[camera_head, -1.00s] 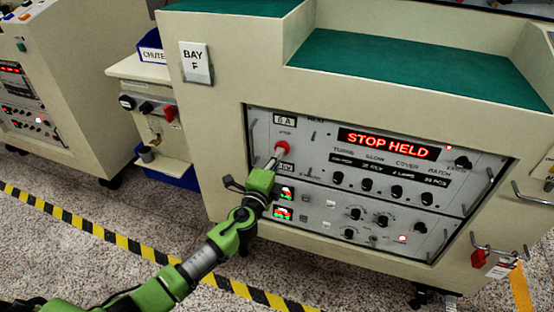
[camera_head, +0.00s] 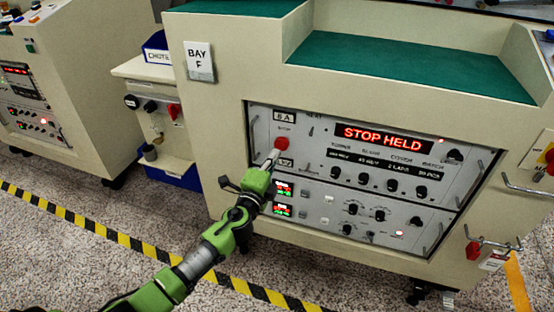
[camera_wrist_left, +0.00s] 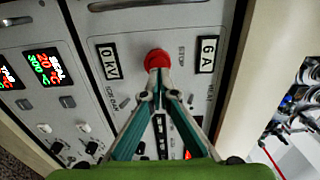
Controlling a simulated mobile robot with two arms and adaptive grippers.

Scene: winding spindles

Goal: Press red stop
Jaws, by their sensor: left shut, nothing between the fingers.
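The red stop button (camera_head: 281,143) is a round red knob at the upper left of the control panel, under the "6 A" label. It also shows in the left wrist view (camera_wrist_left: 157,59). The display (camera_head: 383,137) above the knobs reads "STOP HELD" in red. My left gripper (camera_head: 274,156) is shut and empty, with its fingertips just below the button in the head view. In the left wrist view the closed fingertips (camera_wrist_left: 157,75) overlap the button's lower edge; I cannot tell whether they touch it. My right gripper is not in view.
The panel (camera_head: 318,213) carries several black knobs, small displays and side handles. A "BAY F" sign (camera_head: 200,61) is on the cabinet. A side shelf with a red switch (camera_head: 174,110) stands at left. Yellow-black tape (camera_head: 120,239) crosses the floor.

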